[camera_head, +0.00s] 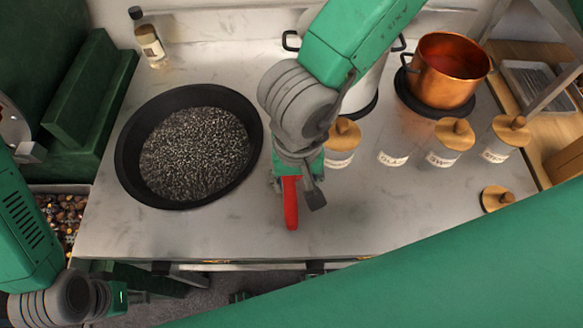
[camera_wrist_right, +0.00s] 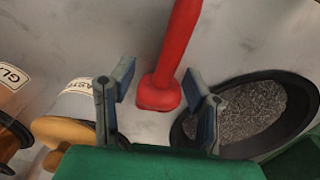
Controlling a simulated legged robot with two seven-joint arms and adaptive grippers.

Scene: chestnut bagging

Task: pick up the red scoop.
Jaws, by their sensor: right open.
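The red scoop (camera_head: 290,207) shows in the head view as a narrow red handle reaching from under my right gripper (camera_head: 299,191) toward the front of the counter. The rest of it is hidden by the gripper. In the right wrist view the red scoop (camera_wrist_right: 176,48) runs from the top edge down between the two open fingers of my right gripper (camera_wrist_right: 158,72). Its rounded near end lies between them, with a gap visible on each side. My left arm is at the lower left of the head view; its gripper (camera_head: 118,297) is partly visible, its jaws unclear.
A black pan (camera_head: 122,170) of dark grains stands left of the scoop. Glass jars with wooden lids (camera_head: 455,133), a copper pot (camera_head: 448,75) and a loose lid (camera_head: 496,198) are to the right. A bin of chestnuts (camera_head: 62,215) is at left. Counter in front is clear.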

